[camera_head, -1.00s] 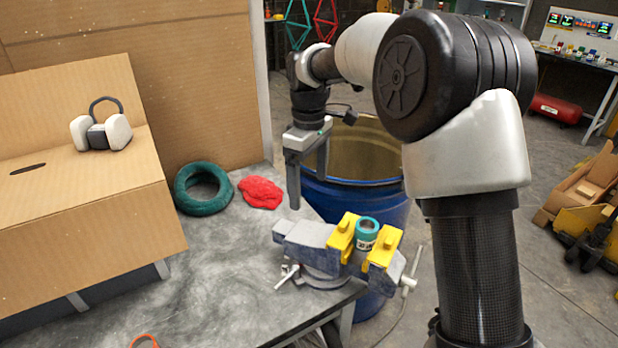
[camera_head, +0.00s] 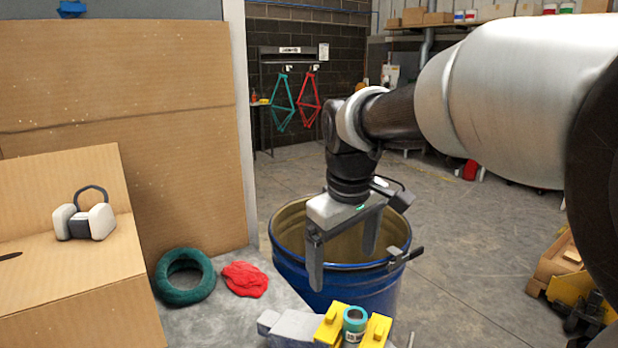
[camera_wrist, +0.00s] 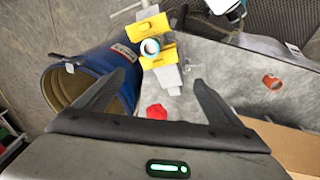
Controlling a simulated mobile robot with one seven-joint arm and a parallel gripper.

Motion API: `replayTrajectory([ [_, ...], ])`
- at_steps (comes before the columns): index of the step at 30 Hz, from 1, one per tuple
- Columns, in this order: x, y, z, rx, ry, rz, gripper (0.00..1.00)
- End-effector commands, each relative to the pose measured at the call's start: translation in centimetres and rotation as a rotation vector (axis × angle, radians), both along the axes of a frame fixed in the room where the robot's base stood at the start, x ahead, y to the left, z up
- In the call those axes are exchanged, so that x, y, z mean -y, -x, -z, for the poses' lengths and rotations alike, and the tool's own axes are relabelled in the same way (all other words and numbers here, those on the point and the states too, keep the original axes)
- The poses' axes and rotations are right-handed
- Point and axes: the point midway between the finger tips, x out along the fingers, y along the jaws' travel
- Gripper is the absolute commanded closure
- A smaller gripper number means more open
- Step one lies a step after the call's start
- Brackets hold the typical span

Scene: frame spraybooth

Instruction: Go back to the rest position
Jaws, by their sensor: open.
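My gripper (camera_head: 343,262) is open and empty in the head view. It hangs with its fingers down in front of the blue barrel (camera_head: 340,283), above the vise's level. In the wrist view my gripper (camera_wrist: 143,98) shows two spread fingers with nothing between them. The grey vise with yellow jaws (camera_head: 330,325) stands at the bottom of the head view. A teal roll or can (camera_head: 355,320) sits between its jaws, and the same teal piece shows in the wrist view (camera_wrist: 150,47).
A teal ring (camera_head: 183,277) and a red cloth (camera_head: 244,279) lie on the grey bench. A respirator (camera_head: 85,215) rests on a cardboard box at left. Teal and red frames (camera_head: 308,99) hang at the back. Open floor lies right of the barrel.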

Motion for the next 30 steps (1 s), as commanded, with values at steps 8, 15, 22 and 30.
replayTrajectory([
  [8, 5.5, 10.0, -2.1, 0.158, -0.103, 0.341, 0.11],
  [15, 7.7, 15.9, -0.4, 0.248, -0.204, 0.557, 0.11],
  [22, 8.1, 17.4, 0.5, 0.273, -0.24, 0.62, 0.11],
  [30, 8.1, 17.4, 0.5, 0.272, -0.239, 0.619, 0.11],
])
